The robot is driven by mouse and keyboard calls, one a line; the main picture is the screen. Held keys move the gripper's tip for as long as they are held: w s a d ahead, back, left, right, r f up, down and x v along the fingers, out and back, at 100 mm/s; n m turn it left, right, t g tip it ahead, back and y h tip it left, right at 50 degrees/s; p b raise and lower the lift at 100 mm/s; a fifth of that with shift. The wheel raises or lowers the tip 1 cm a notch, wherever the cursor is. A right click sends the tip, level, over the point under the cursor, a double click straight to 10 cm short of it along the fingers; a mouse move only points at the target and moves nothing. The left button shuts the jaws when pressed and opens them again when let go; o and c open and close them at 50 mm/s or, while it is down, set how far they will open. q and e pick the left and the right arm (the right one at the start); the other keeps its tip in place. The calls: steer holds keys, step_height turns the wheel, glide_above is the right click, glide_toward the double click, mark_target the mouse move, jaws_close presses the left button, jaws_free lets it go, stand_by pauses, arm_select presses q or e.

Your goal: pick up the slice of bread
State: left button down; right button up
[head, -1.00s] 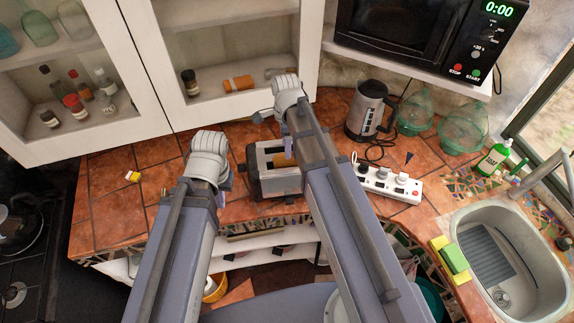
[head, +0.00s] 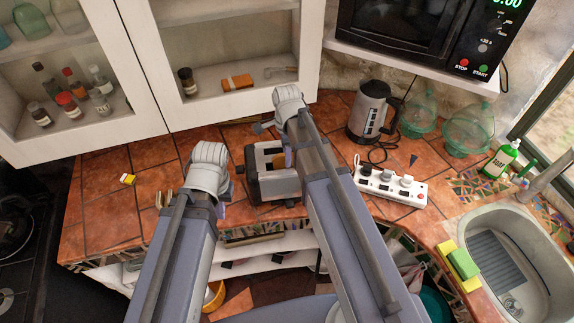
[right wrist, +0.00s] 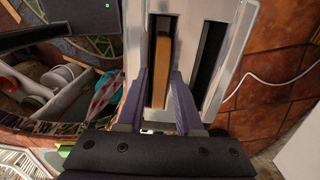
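The slice of bread (head: 278,161) stands upright in a slot of the silver toaster (head: 262,187) on the tiled counter. In the right wrist view the slice (right wrist: 161,60) shows as a brown edge in the left slot; the other slot looks dark and empty. My right gripper (right wrist: 159,76) is over the toaster, with its two purple fingers on either side of the slice and a gap visible between them and the bread. In the head view my right arm partly covers the toaster. My left gripper (head: 227,191) is left of the toaster, its fingers mostly hidden behind my wrist.
A kettle (head: 369,111) and a white power strip (head: 391,186) stand right of the toaster. Glass jars (head: 467,130), a soap bottle (head: 497,159) and the sink (head: 510,270) are farther right. Open cabinet shelves rise behind. The counter's left part is mostly clear.

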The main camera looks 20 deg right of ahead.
jaws_close()
arm_select(q)
steer(key=shift+r, duration=0.1)
